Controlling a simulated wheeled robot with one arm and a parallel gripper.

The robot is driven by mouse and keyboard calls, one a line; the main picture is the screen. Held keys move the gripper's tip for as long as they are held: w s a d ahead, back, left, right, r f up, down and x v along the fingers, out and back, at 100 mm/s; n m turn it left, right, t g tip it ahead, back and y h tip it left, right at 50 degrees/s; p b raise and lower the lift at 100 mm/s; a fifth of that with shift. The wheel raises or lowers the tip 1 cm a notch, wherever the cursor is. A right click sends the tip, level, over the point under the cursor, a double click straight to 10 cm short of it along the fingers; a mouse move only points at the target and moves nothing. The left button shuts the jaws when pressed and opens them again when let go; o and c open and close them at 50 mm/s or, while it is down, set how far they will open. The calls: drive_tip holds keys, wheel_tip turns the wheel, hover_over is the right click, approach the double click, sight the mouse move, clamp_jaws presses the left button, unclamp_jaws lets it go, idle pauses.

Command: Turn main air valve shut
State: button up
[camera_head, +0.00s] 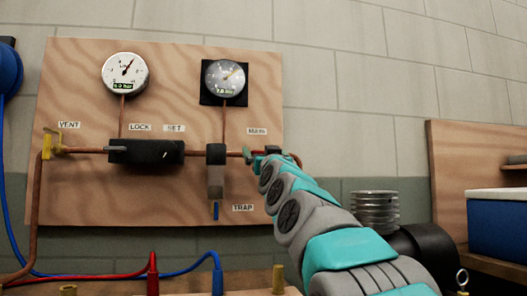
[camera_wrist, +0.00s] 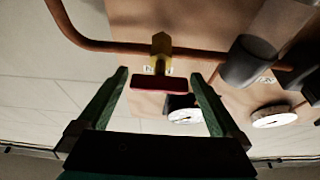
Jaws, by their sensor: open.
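The main air valve shows in the wrist view as a brass body (camera_wrist: 161,45) on the copper pipe with a red bar handle (camera_wrist: 158,83). The handle lies crosswise between the two green fingers of my gripper (camera_wrist: 158,74). A narrow gap shows at each end of the handle, so the fingers look apart from it. My gripper is open and empty. In the head view my gripper (camera_head: 266,152) is at the right end of the pipe, below a small label (camera_head: 257,131). There it and my arm hide most of the valve.
A wooden panel (camera_head: 80,200) carries a white gauge (camera_head: 125,73), a dark gauge (camera_head: 224,79), a black block (camera_head: 146,152), a trap (camera_head: 216,172) and a yellow vent valve (camera_head: 49,144). Red and blue hoses lie below. A metal coil stack (camera_head: 375,212) stands right of my arm.

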drive_tip(key=c, duration=1.2)
